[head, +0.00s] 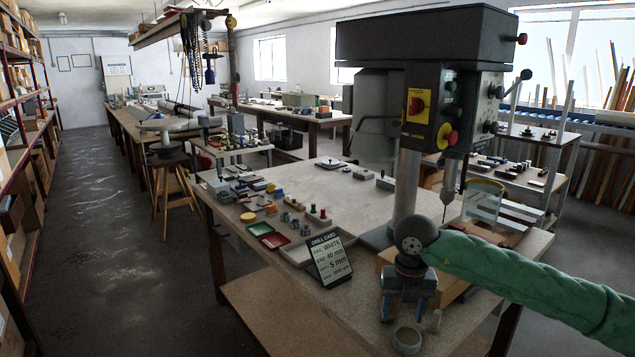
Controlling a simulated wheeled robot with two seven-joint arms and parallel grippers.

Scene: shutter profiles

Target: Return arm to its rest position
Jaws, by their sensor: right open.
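My right arm (520,275), in a green sleeve, comes in from the right edge over the front right of the workbench (300,190). My right gripper (405,310) points down in front of the drill press (425,90), with its blue fingers apart. I see nothing between the fingers. I cannot tell how high the fingers are above the bench. My left arm and gripper are not in view.
A drill card (330,260) leans against a shallow tray with small parts. Red (274,240) and green (259,229) dishes lie to its left. A clear guard (483,202) stands by the drill bit. The left aisle floor (95,230) is free.

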